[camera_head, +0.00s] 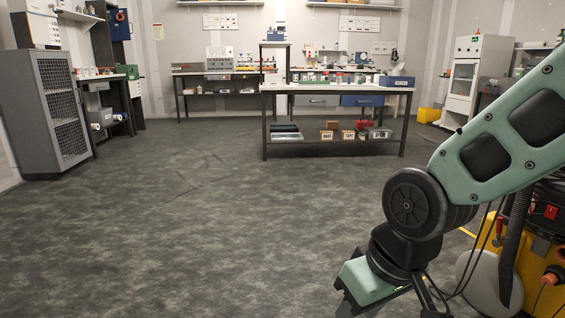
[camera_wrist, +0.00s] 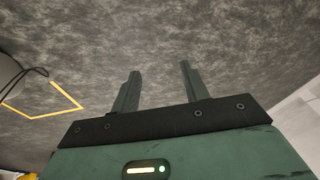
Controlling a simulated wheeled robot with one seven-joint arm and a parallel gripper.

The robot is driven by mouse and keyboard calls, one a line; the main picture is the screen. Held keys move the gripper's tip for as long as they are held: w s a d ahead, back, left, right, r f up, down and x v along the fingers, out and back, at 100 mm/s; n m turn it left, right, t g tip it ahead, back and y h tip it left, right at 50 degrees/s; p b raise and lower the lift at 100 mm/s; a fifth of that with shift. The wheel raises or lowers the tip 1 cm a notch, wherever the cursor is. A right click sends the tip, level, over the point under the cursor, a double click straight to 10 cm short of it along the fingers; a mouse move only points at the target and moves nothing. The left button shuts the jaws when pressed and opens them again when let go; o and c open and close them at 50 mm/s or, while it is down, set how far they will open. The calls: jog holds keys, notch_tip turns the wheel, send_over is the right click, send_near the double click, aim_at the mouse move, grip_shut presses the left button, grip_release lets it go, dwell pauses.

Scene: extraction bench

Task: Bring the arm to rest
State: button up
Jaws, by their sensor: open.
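My arm (camera_head: 490,150) comes in from the right edge of the head view and bends down at a dark round joint. Its green wrist end (camera_head: 365,282) hangs low over the grey floor at the lower right.
A workbench (camera_head: 340,87) with bottles and boxes stands at the back. A grey mesh cabinet (camera_head: 57,110) is at the left. Yellow equipment (camera_head: 548,258) with hoses stands at the lower right, close to my arm. The middle floor (camera_head: 200,220) is clear.

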jog(key=s+d+r+n+g+h, duration=0.2)
jog(key=s+d+n, duration=0.1)
jog(key=s, duration=0.8)
notch_tip(320, 180, up, 37)
jog(key=p, duration=3.8)
jog(key=shift+w+r+m+p, duration=0.15)
jog(key=shift+w+m+p, duration=0.05)
jog(key=shift+m+p, duration=0.1)
